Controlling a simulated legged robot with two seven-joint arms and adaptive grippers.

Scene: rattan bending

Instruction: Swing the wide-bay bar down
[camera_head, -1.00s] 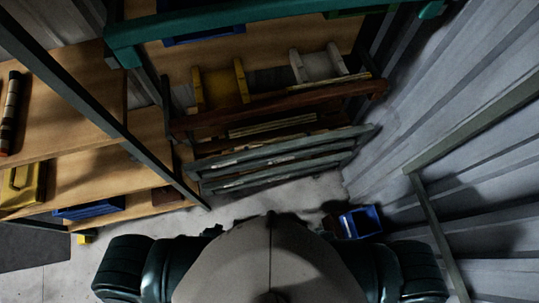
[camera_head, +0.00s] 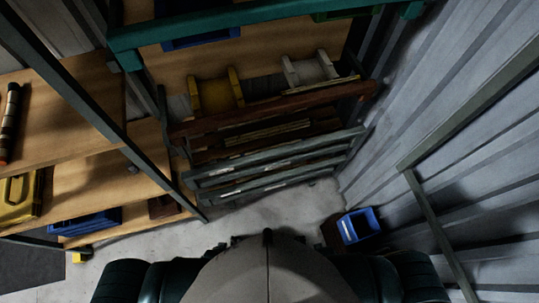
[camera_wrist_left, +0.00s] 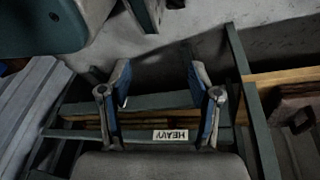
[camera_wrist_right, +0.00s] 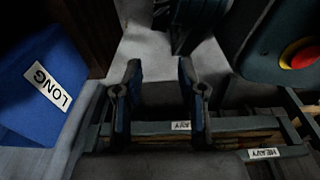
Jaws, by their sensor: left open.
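In the head view, a dark red-brown bar (camera_head: 275,107) crosses the rack bay, with grey-green bars (camera_head: 270,152) below it. I cannot tell which is the wide-bay bar. My left gripper (camera_wrist_left: 160,78) is open and empty in the left wrist view. Grey-green bars (camera_wrist_left: 80,107) run across behind its fingers, one with a "HEAVY" label (camera_wrist_left: 170,135). My right gripper (camera_wrist_right: 160,70) is open and empty in the right wrist view, above grey-green bars (camera_wrist_right: 235,126) with "HEAVY" labels. Contact is not clear. Both grippers are hidden in the head view.
A teal beam (camera_head: 240,19) crosses the rack top. Yellow (camera_head: 215,94) and white (camera_head: 312,70) spools sit on a shelf. Wooden shelves (camera_head: 75,130) stand left and a corrugated wall (camera_head: 440,120) right. A blue bin (camera_head: 358,225) stands near it; pale floor (camera_head: 270,212) lies between.

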